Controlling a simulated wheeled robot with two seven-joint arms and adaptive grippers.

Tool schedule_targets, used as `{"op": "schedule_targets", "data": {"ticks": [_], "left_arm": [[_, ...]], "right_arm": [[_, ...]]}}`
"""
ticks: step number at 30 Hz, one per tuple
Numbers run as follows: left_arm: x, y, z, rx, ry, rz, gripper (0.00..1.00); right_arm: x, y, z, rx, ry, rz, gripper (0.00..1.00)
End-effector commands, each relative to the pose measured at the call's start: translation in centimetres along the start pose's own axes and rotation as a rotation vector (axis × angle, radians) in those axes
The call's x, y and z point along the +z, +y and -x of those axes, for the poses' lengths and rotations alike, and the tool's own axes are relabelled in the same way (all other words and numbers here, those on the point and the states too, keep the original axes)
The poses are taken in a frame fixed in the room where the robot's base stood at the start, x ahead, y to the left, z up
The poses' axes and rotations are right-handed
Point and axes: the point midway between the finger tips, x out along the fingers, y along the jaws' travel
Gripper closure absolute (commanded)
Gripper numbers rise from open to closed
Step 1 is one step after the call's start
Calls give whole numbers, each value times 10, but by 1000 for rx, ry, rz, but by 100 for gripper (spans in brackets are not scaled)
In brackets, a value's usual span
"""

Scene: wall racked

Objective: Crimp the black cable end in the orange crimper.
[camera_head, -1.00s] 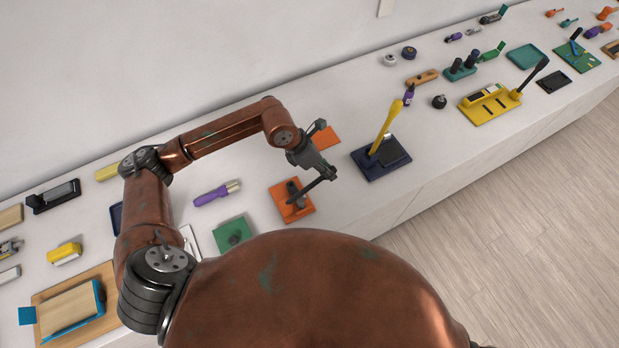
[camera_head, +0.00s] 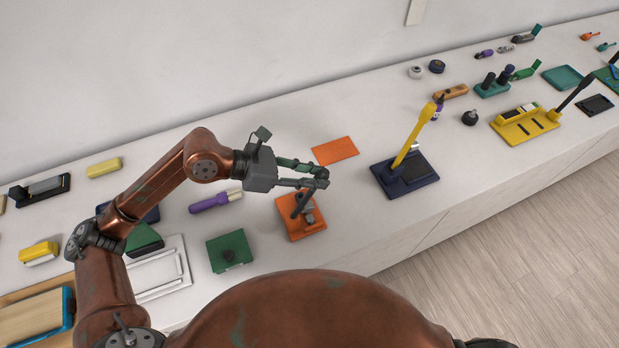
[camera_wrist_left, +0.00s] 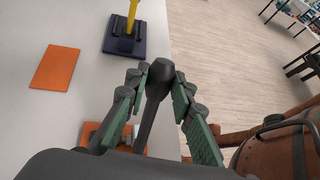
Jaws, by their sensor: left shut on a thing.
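The orange crimper (camera_head: 292,232) stands near the front edge of the bench, with a dark lever (camera_head: 301,204) rising from its base and a grey block (camera_head: 310,217) on it. My left gripper (camera_head: 320,178) is above it, its arm coming in from the left. In the left wrist view the fingers (camera_wrist_left: 158,82) are shut on the dark lever near its rounded knob (camera_wrist_left: 160,70). Part of the orange base (camera_wrist_left: 88,132) shows below the fingers. I cannot make out the black cable end. My right gripper is not in view.
A flat orange plate (camera_head: 335,150) lies behind the crimper. A navy stand with a yellow lever (camera_head: 412,142) is to the right, a green block (camera_head: 229,251) and a purple-handled tool (camera_head: 216,201) to the left. The bench front edge is close.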

Motion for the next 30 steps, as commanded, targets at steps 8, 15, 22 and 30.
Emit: {"op": "schedule_targets", "data": {"ticks": [8, 15, 22, 30], "left_arm": [[-8, -4, -3, -14, 10, -1, 100], [-8, -4, -3, -13, 10, -1, 76], [-4, -3, -2, -11, 4, -3, 60], [-3, -2, 0, -9, 0, -4, 60]], "right_arm": [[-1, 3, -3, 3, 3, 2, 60], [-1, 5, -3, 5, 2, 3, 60], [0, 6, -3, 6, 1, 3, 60], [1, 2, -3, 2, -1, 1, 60]]}}
